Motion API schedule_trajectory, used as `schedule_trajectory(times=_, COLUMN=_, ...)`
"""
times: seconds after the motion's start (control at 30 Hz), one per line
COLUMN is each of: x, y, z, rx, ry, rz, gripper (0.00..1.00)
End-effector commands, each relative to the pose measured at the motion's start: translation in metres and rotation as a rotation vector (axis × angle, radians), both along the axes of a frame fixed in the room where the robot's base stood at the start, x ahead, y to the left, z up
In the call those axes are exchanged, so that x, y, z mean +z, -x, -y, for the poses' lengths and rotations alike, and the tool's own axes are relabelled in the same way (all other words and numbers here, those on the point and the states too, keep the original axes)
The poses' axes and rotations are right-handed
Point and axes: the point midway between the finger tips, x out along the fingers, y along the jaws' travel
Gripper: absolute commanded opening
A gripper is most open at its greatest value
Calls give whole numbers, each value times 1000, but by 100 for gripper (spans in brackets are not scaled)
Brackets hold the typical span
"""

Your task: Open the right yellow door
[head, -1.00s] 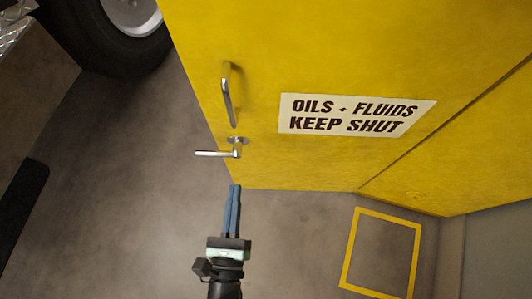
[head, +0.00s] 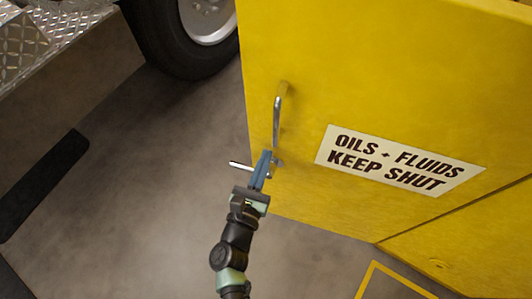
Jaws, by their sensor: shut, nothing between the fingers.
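The yellow door (head: 370,90) carries a white sign (head: 400,160) reading "OILS + FLUIDS KEEP SHUT". A vertical metal pull handle (head: 279,115) is near its left edge. Below that is a metal lever handle (head: 238,165), which sticks out to the left. My gripper (head: 265,157) is shut, with its blue fingers together and pointing up at the lever's pivot. The fingers cover part of the lever and its mount. I cannot tell whether they touch it. The door looks closed against the cabinet, though its left edge gives little to judge by.
A black tyre with a grey rim (head: 205,20) stands behind the door at the top. A metal tread-plate step (head: 50,40) is at upper left, with a dark strip (head: 45,185) on the floor. A yellow floor marking (head: 395,280) lies at lower right. The grey floor left of my arm is clear.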

Motion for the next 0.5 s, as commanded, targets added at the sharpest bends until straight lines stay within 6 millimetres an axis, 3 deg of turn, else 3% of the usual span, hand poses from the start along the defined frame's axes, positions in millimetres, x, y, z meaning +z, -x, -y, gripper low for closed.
schedule_trajectory(times=0.13, x=0, y=-9, z=4, rx=0, ry=0, rz=0, gripper=0)
schedule_trajectory(times=0.5, x=-1, y=-11, z=4, rx=0, ry=1, rz=-1, gripper=0)
